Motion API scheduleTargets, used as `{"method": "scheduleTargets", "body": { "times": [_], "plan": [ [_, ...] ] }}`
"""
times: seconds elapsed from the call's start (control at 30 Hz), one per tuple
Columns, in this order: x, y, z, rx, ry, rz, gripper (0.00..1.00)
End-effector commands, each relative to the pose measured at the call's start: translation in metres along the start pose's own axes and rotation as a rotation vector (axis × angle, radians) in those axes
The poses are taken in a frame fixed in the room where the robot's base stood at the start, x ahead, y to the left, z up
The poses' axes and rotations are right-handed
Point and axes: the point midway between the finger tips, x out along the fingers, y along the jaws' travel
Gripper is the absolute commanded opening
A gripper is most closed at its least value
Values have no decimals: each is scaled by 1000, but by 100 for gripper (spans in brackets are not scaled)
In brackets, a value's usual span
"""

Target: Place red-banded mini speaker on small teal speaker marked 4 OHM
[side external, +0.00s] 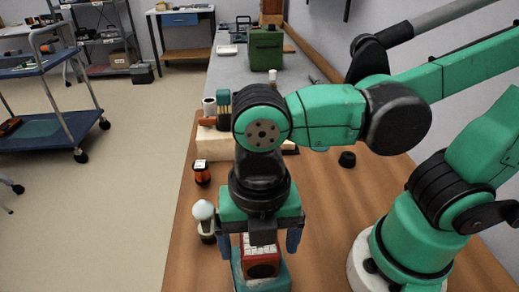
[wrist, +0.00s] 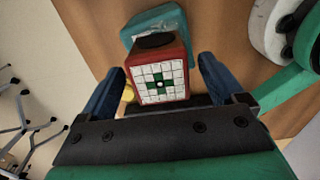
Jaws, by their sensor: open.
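The red mini speaker (side external: 262,268) has a white gridded face and a dark round cone. The wrist view shows a green cross on the grid of the red speaker (wrist: 183,52). The teal speaker (side external: 240,281) is below it, partly cut off by the frame's bottom edge. The teal speaker (wrist: 136,32) also shows behind and under the red one; they look stacked, but the contact is hidden. No 4 OHM mark is readable. My gripper (side external: 258,247) is open, its blue fingers on either side of the red speaker. Gaps show beside it in the wrist view (wrist: 163,64).
A white bulb-like item (side external: 203,211) and an orange-black can (side external: 202,173) stand near the table's left edge. A pale wooden block (side external: 216,144) lies farther back, with a green canister (side external: 266,48) beyond.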

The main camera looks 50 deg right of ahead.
Motion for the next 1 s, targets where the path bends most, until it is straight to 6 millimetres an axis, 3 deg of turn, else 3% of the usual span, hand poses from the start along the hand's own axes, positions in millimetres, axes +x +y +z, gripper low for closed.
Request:
{"method": "scheduleTargets", "body": {
  "times": [0.17,0.7,0.87,1.0],
  "plan": [
    [-19,0,0,0,0,0,89],
    [-108,0,0,0,0,0,89],
    [-117,0,2,19,0,5,89],
    [-104,6,24,302,1,78,89]
  ]
}}
